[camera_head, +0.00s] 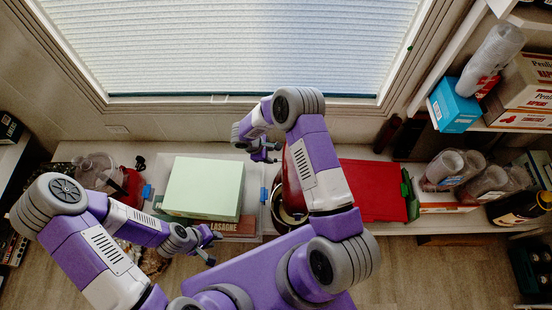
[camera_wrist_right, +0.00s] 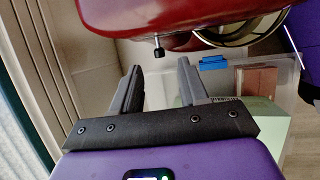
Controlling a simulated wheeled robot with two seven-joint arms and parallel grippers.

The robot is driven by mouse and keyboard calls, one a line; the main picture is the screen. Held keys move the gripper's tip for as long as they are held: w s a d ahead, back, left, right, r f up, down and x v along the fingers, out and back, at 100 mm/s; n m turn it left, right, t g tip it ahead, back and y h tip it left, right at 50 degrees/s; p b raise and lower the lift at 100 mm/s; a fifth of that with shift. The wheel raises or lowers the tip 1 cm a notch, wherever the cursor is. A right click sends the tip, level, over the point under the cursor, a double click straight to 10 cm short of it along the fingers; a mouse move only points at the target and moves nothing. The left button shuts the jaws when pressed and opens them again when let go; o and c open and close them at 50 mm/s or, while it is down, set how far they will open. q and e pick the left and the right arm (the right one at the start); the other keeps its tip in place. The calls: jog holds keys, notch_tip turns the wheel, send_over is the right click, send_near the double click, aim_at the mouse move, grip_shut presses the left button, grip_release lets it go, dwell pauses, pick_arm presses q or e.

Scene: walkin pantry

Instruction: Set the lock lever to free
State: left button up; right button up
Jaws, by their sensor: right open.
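A red stand mixer (camera_head: 293,185) stands on the counter, mostly hidden behind my right arm in the head view. In the right wrist view its red body (camera_wrist_right: 150,14) fills the top. A small dark lever with a knob (camera_wrist_right: 158,50), which looks like the lock lever, sticks out from its edge. My right gripper (camera_head: 268,153) is open and empty beside the mixer. In the right wrist view its fingertips (camera_wrist_right: 160,72) are just short of the knob, one to each side. My left gripper (camera_head: 211,246) is open and empty in front of the counter, away from the mixer.
A pale green box (camera_head: 205,187) and a lasagne box (camera_head: 232,228) sit in a clear bin left of the mixer. A metal bowl (camera_wrist_right: 240,32) is beside the mixer body. A red flat item (camera_head: 372,190) lies to the right. The window blind (camera_head: 240,45) is behind.

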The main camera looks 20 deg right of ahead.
aim_at(276, 161)
jog(key=b+x, duration=0.1)
jog(key=x, duration=0.6)
jog(key=shift+w+d+f+b, duration=0.1)
jog(key=shift+f+b, duration=0.05)
jog(key=shift+b, duration=0.25)
grip_shut()
